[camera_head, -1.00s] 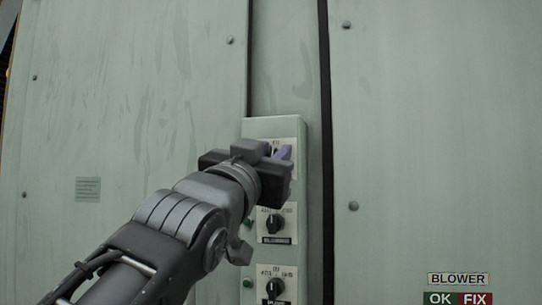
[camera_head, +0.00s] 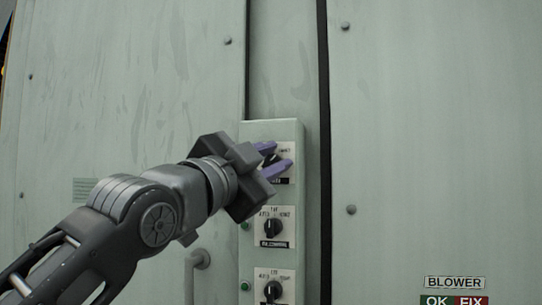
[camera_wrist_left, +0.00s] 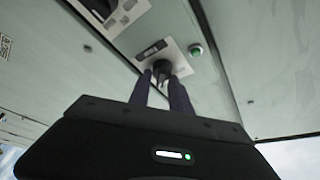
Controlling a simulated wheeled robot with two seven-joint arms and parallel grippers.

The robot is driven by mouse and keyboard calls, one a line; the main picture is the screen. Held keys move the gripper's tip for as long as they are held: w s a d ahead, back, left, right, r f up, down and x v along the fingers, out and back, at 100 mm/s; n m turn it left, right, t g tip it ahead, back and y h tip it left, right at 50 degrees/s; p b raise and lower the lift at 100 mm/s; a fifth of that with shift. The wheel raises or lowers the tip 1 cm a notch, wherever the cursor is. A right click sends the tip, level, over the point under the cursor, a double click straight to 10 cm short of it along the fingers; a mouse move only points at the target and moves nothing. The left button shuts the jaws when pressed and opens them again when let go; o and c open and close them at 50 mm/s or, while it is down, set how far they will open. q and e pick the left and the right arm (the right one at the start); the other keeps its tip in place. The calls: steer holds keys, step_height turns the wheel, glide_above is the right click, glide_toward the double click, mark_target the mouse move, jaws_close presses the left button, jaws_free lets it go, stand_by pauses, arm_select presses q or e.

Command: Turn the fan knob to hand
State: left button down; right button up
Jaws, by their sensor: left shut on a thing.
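The top knob (camera_head: 272,158) is a black knob on a white plate at the head of a narrow switch box (camera_head: 252,130). My left gripper (camera_head: 271,159) is shut on it, its two purple fingers on either side. The wrist view shows the dark knob (camera_wrist_left: 162,69) between the fingertips. The fingers partly cover the knob and its plate, and the lettering is too small to tell which label it bears. In the head view the gripper is tilted. My right gripper is not in view.
Below are a middle knob (camera_head: 272,228) and a lower knob (camera_head: 272,290) on similar plates, with green buttons (camera_head: 244,287) at the box's left side. A handle (camera_head: 199,259) sticks out to the left. A BLOWER sign (camera_head: 456,282) sits at lower right. The panels are otherwise flat.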

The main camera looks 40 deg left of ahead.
arm_select(q)
steer(key=shift+f, duration=0.1)
steer(key=c, duration=1.2)
jaws_free()
steer(key=b+v, duration=0.2)
steer(key=v, duration=0.5)
steer(key=shift+s+b, duration=0.35)
